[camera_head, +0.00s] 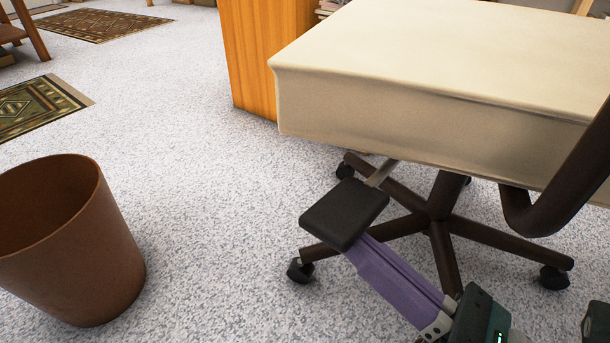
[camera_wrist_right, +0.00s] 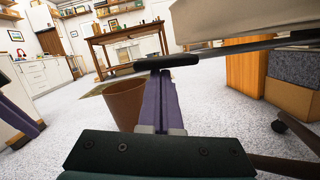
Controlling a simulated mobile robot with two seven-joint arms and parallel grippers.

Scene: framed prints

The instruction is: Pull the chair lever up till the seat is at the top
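The chair has a thick cream seat (camera_head: 430,75) and a dark wheeled base (camera_head: 440,210). Its lever (camera_head: 345,212) is a black flat paddle on a thin metal rod that runs under the seat. My right gripper (camera_head: 360,250) has its purple fingers together with nothing between them. Its tips are right under the paddle, which hides them in the head view. In the right wrist view the fingertips (camera_wrist_right: 160,76) meet the underside of the lever paddle (camera_wrist_right: 167,61). Purple fingers of my left gripper (camera_wrist_right: 20,108) show at the left edge of that view; their opening is unclear.
A brown bin (camera_head: 70,240) stands on the speckled floor at the left. A wooden cabinet (camera_head: 262,50) is behind the seat. The chair's curved dark armrest (camera_head: 560,190) is at the right. The floor between bin and chair is clear.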

